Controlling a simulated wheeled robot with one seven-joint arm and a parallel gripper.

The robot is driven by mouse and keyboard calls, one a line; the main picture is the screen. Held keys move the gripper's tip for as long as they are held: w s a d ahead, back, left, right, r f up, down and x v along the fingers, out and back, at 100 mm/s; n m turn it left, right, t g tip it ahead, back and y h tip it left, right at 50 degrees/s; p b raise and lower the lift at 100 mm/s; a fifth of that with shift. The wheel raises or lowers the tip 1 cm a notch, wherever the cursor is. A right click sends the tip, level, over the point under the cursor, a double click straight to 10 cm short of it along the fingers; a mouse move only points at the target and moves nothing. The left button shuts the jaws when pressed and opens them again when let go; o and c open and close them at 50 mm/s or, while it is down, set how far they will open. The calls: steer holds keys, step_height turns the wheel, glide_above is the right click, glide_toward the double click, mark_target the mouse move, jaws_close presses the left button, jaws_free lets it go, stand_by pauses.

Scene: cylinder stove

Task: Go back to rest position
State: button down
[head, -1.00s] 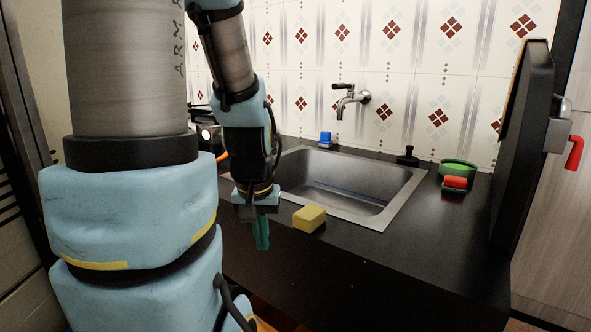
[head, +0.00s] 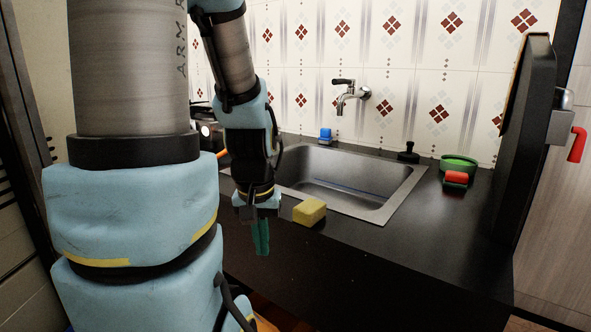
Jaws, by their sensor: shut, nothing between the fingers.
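My gripper (head: 261,240) hangs from my arm with its green fingers pointing down. It is shut and empty, at the front edge of the black counter (head: 400,255). A yellow block (head: 309,212) lies on the counter just right of my gripper, with a small gap between them in the picture.
A steel sink (head: 345,180) is set in the counter under a wall tap (head: 350,93). A blue item (head: 325,135) stands behind the sink. A dark stopper (head: 408,153), a green bowl (head: 459,164) and a red item (head: 456,178) stand to the right. A dark upright panel (head: 520,140) bounds the right side.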

step_height(320, 180, up, 15)
steer(key=p, duration=1.4)
